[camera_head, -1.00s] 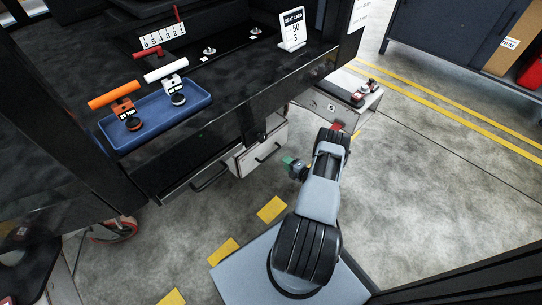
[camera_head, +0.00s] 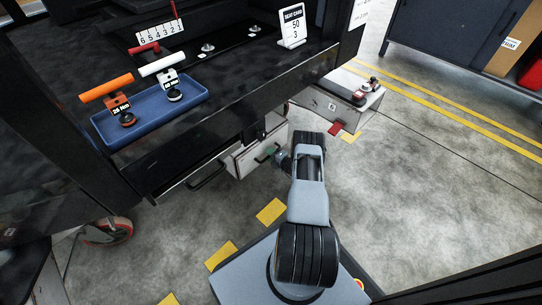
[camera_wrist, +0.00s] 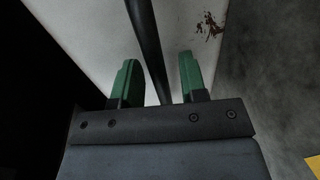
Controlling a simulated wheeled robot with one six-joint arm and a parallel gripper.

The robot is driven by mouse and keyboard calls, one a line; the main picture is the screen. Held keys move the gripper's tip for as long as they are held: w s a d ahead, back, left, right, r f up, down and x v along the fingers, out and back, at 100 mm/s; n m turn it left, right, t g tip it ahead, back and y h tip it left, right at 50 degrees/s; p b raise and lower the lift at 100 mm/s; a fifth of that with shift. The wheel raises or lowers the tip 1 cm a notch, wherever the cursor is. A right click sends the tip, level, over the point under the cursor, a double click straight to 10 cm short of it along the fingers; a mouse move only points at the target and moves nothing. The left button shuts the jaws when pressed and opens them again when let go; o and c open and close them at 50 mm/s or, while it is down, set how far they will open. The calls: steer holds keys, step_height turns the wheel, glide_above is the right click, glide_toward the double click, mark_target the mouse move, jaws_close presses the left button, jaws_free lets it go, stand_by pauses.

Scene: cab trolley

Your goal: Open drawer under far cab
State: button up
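A pale drawer front (camera_head: 245,163) with a dark bar handle sits under the dark trolley, at its far end; the drawer looks closed. In the wrist view, the black handle (camera_wrist: 147,42) runs between the two green fingers of my gripper (camera_wrist: 158,80). The fingers are apart, with visible gaps on both sides of the handle, and the pale drawer face (camera_wrist: 85,35) lies behind. In the head view, my gripper (camera_head: 272,154) is at the drawer front, partly hidden by my arm.
Another black handle (camera_head: 207,177) is to the left under the trolley. A blue tray (camera_head: 150,113) with torque tools stands on top. A pale box (camera_head: 345,97) is beyond my arm. A dark cabinet (camera_head: 445,40) stands at the back right. Open floor lies right of my arm.

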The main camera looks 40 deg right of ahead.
jaws_close()
stand_by(0.5)
